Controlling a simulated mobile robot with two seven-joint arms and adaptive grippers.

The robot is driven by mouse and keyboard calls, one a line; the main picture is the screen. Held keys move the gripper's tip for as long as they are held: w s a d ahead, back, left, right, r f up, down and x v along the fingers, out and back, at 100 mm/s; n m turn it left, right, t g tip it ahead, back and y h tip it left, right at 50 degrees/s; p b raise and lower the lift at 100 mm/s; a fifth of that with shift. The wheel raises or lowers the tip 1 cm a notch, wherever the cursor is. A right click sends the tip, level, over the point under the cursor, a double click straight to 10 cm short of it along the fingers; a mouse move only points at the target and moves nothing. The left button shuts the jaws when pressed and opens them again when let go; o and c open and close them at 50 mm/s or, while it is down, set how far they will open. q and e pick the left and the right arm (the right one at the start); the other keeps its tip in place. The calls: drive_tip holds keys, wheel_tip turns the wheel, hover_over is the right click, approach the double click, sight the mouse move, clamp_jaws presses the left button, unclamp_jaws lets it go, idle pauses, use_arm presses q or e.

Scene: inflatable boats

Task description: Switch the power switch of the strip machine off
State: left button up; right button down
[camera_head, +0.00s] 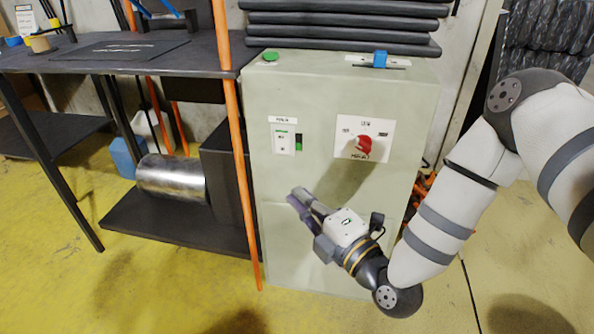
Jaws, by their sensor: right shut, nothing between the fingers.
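The strip machine (340,88) is a pale green cabinet in the middle of the view. A small white switch plate (283,140) with a green and black rocker (298,142) at its right edge is on the upper left of its front. The small label above the plate is too blurred to read surely. A red rotary knob (364,146) sits on a white panel to the right. My right gripper (295,197) is shut and empty in front of the cabinet, below the switch plate and apart from it. My left gripper is out of view.
A green button (270,56) and a blue part (380,59) are on the cabinet top, below stacked dark slabs (345,30). An orange post (239,170) stands along the cabinet's left side. A dark workbench (130,54) with a metal cylinder (170,178) beneath is farther left. Yellow floor is clear in front.

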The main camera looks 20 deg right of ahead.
drive_tip(key=shift+w+d+r+n+t, duration=0.15)
drive_tip(key=shift+w+r+t, duration=0.05)
drive_tip(key=shift+r, duration=0.25)
drive_tip(key=shift+w+d+r+n+t, duration=0.15)
drive_tip(key=shift+w+r+t, duration=0.05)
drive_tip(key=shift+r, duration=0.25)
drive_tip(key=b, duration=0.2)
approach(281, 147)
drive_tip(key=w+a+r, duration=0.2)
drive_tip(key=a+r, duration=0.1)
drive_tip(key=a, duration=0.2)
drive_tip(key=w, duration=0.1)
drive_tip(key=w+d, duration=0.1)
drive_tip(key=w, duration=0.1)
drive_tip(key=shift+w+d+r+b, duration=0.3)
